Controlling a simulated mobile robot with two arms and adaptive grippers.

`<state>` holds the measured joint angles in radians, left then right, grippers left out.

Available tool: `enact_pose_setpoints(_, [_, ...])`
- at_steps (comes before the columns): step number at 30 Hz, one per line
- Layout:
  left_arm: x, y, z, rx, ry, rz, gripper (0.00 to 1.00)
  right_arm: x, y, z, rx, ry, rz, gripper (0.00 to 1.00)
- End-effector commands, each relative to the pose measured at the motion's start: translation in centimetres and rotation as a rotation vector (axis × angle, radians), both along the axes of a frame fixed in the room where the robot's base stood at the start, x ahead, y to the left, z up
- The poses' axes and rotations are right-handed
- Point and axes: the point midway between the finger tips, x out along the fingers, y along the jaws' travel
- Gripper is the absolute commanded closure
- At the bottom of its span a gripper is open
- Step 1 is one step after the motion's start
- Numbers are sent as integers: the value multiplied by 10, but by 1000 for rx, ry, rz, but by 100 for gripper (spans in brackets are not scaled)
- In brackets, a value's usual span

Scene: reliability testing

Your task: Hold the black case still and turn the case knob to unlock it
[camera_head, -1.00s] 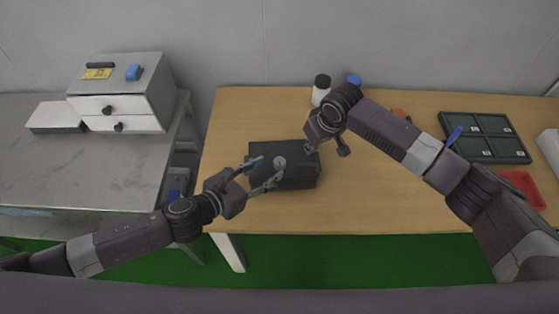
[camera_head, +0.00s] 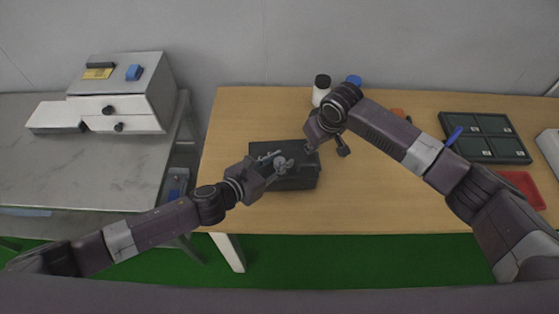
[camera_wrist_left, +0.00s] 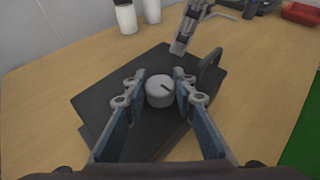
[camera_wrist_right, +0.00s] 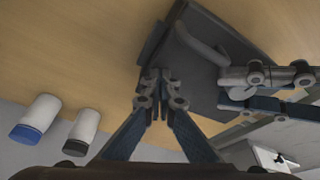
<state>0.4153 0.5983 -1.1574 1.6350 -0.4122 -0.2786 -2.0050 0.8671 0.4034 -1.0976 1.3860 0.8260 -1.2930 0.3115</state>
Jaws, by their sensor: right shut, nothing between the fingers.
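The black case (camera_head: 300,181) lies on the wooden table and also shows in the left wrist view (camera_wrist_left: 98,101). Its round grey knob (camera_wrist_left: 159,92) is on the top face and has a dark mark. My left gripper (camera_head: 278,160) is over the case, with its open fingers on either side of the knob; a small gap seems to show on each side. My right gripper (camera_wrist_right: 158,78) is shut and empty at the far right edge of the case. Whether its tips touch the case I cannot tell. A dark handle (camera_wrist_right: 232,42) stands at one side of the case.
White bottles with dark (camera_head: 321,90) and blue (camera_head: 354,80) caps stand behind my right gripper. A compartment tray (camera_head: 485,137) and a red tray (camera_head: 522,190) are at the right. A drawer box (camera_head: 120,95) stands on the left table. The front of the wooden table is clear.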

Motion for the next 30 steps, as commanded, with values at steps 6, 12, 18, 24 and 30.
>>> enact_pose_setpoints(6, [-1,0,-1,-1,1,-1,100,-6,-2,-7,-7,16,1,100])
enact_pose_setpoints(12, [-2,-2,-2,-2,3,19,100,-6,-2,-7,-7,16,1,100])
enact_pose_setpoints(18, [-3,-4,-2,-4,4,102,100,-6,-1,-7,-7,16,1,100])
enact_pose_setpoints(24, [-3,-4,-2,-5,6,260,100,-6,-1,-7,-6,16,1,100])
enact_pose_setpoints(30, [-2,-5,-1,-7,6,450,100,-6,-1,-7,-6,16,1,100])
